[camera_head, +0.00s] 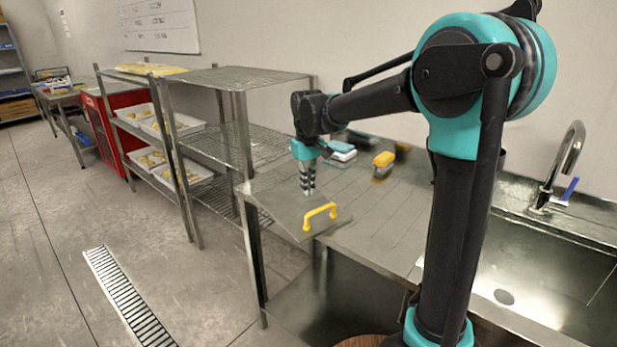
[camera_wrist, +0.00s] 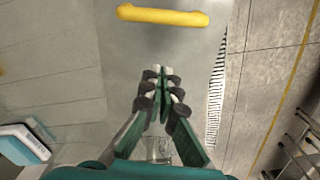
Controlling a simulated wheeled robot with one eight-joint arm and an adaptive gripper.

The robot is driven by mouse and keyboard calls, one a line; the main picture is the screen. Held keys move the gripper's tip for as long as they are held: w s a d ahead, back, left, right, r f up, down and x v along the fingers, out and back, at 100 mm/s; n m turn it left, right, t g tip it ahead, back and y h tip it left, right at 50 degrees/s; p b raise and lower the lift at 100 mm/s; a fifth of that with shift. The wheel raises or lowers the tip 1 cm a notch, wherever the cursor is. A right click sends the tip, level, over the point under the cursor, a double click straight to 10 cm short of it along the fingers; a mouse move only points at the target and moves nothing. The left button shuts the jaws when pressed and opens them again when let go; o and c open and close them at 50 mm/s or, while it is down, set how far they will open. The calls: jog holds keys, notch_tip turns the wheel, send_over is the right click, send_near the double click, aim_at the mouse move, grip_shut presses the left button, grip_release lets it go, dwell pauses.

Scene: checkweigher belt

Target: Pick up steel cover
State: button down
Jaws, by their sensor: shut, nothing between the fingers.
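The steel cover (camera_head: 278,208) is a flat grey plate with a yellow bar handle (camera_head: 320,214). It lies on the left end of the steel counter, its front corner jutting past the counter's edge. In the wrist view the yellow handle (camera_wrist: 162,15) is at the top, beyond my fingertips, over the grey plate (camera_wrist: 190,50). My gripper (camera_head: 308,192) points down above the cover, to the left of the handle and apart from it. The fingers (camera_wrist: 161,75) are closed together with nothing between them. I cannot tell whether the fingertips touch the plate.
A sink (camera_head: 530,270) with a tap (camera_head: 565,165) is at the right. A wire shelf rack (camera_head: 235,76) stands close on the left. A floor drain (camera_head: 128,300) lies further left.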

aim_at(319, 211)
notch_tip(319, 211, down, 4)
jog(key=shift+r, duration=0.2)
jog(key=shift+s+d, duration=0.3)
jog(key=shift+s, duration=0.25)
jog(key=shift+s+d, duration=0.3)
jog(key=shift+s, duration=0.2)
jog(key=shift+s+d, duration=0.4)
jog(key=shift+s, duration=0.25)
jog(key=shift+s, duration=0.1)
jog(key=shift+s+d, duration=0.4)
jog(key=shift+s, duration=0.25)
jog(key=shift+s+d, duration=0.35)
jog(key=shift+s, duration=0.25)
jog(key=shift+w, duration=0.1)
